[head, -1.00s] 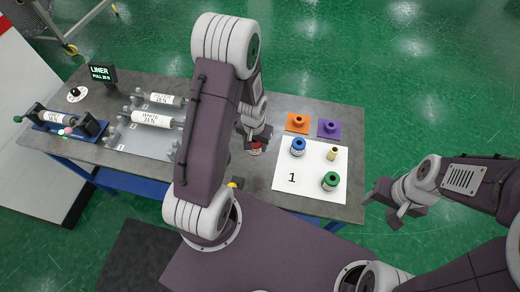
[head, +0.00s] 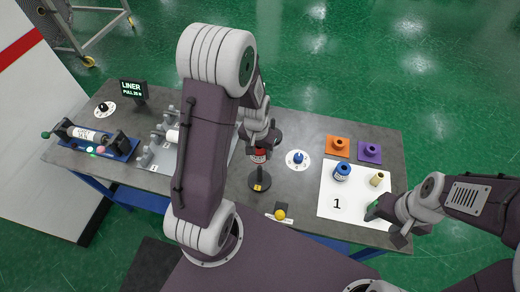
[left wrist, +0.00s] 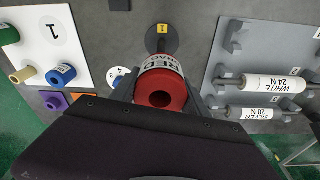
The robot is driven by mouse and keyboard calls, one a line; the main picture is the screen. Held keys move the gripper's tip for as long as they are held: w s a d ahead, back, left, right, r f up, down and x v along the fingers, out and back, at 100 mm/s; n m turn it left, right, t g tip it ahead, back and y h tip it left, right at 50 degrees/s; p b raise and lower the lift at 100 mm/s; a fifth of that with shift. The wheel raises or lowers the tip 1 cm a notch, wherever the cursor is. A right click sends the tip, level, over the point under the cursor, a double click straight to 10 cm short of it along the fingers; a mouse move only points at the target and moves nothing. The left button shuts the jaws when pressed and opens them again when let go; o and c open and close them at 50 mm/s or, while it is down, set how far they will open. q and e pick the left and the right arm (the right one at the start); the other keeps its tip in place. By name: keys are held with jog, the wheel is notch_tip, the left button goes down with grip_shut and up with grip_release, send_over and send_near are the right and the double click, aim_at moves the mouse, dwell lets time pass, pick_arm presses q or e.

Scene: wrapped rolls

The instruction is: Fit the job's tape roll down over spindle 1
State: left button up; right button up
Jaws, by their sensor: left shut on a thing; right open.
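My left gripper (head: 259,147) is shut on a red tape roll (head: 259,157), held upright. In the left wrist view the red roll (left wrist: 162,90) has a white label starting "RE" and a dark open top. Spindle 1 (head: 259,187), a black post on a round base with a yellow "1" tag, stands directly below the roll in the head view. Its base (left wrist: 160,42) also shows in the left wrist view. The roll hides the post's top, so I cannot tell whether the post is inside it. My right gripper (head: 384,222) is open at the white card's right edge.
The white card (head: 335,204) marked 1 carries a blue roll (head: 341,173), a tan roll (head: 377,180) and a partly hidden green roll.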

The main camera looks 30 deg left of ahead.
pick_arm(q)
jog(key=b, duration=0.4)
send_over(260, 175)
jog(key=w, duration=0.1)
jog(key=f, duration=0.5)
jog(key=shift+w+a, duration=0.2)
jog(key=shift+f, duration=0.2)
jog(key=shift+a, duration=0.2)
jog(key=shift+d, duration=0.15)
jog(key=shift+r, duration=0.1)
jog(key=shift+f+b, duration=5.05)
jog(key=shift+f, duration=1.35)
jog(key=o, duration=1.7)
